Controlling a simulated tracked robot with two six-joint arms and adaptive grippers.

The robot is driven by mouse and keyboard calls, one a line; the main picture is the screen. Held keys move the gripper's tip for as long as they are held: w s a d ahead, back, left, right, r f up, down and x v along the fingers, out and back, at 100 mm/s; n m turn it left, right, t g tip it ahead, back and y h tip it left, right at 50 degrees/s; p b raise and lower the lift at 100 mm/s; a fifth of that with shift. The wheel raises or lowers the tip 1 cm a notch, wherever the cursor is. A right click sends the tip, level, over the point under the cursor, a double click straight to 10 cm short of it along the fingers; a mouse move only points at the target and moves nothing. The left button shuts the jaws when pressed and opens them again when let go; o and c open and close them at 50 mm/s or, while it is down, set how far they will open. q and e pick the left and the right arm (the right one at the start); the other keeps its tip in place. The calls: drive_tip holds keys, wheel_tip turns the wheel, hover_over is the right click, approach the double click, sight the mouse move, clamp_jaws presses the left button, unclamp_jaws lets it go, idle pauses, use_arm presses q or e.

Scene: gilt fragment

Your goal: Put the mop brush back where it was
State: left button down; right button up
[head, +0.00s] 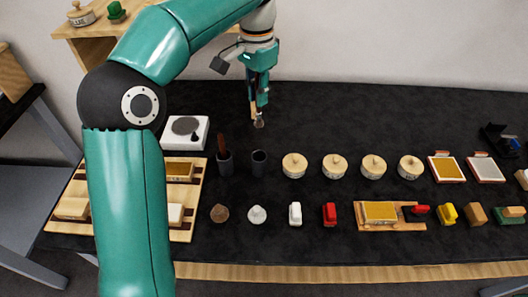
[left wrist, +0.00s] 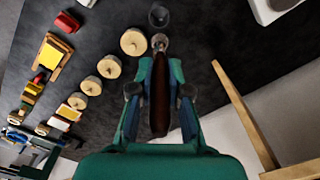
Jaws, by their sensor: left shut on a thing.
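My left gripper (head: 258,98) is shut on the mop brush (head: 258,121), above the back part of the black table. The brush hangs with its hair end down. The left wrist view shows its dark reddish-brown handle (left wrist: 160,105) between the fingers of my left gripper (left wrist: 159,72), with its pale tip (left wrist: 160,42) pointing towards a dark cup. That cup (head: 259,163) looks empty and stands apart from the brush, nearer the front in the head view; it also shows in the left wrist view (left wrist: 158,16). A second dark cup (head: 225,164) beside it holds another brown-handled brush (head: 221,143). My right gripper is out of view.
Several lidded round jars (head: 334,166) stand in a row right of the cups. A white device (head: 184,132) with a round grey top stands behind left. A wooden tray (head: 193,218) is partly behind my left arm.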

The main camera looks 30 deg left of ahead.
sight(258, 119)
use_arm(q)
wheel_tip(258, 119, down, 18)
drive_tip(key=shift+s, duration=0.15)
idle(0.3)
drive_tip(key=shift+f, duration=0.1)
drive_tip(key=shift+f, duration=0.15)
drive_tip(key=c, duration=1.1)
unclamp_jaws()
drive_tip(key=shift+c, duration=0.2)
drive_tip(key=shift+r, duration=0.2)
wheel_tip(258, 119, up, 12)
